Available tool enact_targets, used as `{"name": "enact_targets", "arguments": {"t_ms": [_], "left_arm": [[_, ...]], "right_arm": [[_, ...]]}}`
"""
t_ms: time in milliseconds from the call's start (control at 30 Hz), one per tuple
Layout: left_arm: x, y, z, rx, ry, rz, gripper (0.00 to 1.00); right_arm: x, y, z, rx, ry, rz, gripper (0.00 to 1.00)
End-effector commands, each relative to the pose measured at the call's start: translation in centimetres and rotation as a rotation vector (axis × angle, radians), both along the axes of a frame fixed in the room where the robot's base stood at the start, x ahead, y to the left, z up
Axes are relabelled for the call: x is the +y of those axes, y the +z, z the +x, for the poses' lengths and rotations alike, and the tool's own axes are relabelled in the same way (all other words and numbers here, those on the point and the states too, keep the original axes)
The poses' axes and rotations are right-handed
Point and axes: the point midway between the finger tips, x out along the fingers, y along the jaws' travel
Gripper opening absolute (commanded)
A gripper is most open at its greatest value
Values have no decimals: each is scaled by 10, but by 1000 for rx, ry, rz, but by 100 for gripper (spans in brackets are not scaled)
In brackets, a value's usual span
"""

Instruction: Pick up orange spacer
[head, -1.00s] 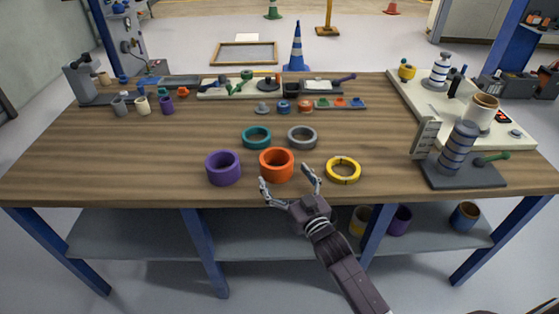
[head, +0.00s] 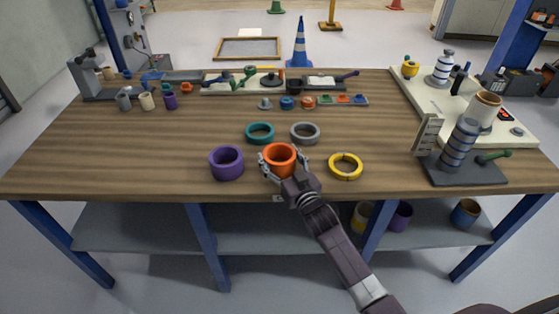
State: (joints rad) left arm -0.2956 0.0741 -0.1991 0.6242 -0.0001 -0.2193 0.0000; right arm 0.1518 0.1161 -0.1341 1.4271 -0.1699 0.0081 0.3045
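The orange spacer (head: 279,158) is a thick upright ring standing on the wooden workbench (head: 370,120) near its front edge. My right gripper (head: 283,161) comes in from the lower right, and its two fingers are on either side of the orange spacer. The fingers are spread about as wide as the ring, with a small gap seeming to show on the right. I cannot tell if either finger touches it. The spacer sits level on the bench. My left gripper is out of view.
A purple ring (head: 226,163) stands close on the left, and a yellow ring (head: 345,166) lies to the right. A teal ring (head: 260,133) and a grey ring (head: 304,132) lie just behind. A grey stand with a striped roller (head: 459,146) is farther right.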

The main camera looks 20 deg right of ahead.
Motion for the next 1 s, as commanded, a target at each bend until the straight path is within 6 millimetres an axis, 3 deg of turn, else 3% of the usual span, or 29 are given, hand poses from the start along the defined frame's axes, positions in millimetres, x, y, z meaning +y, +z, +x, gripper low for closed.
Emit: {"name": "enact_targets", "arguments": {"t_ms": [33, 233, 633, 867, 1000], "left_arm": [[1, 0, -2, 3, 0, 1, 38], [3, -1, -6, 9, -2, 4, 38], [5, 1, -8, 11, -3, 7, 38], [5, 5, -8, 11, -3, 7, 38], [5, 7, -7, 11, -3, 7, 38]], "right_arm": [[0, 0, 0, 0, 0, 0, 57], [0, 0, 0, 0, 0, -1, 36], [0, 11, 0, -4, 0, -2, 36], [0, 50, 1, -8, 1, -1, 36], [0, 88, 0, -10, 2, -1, 36]]}}
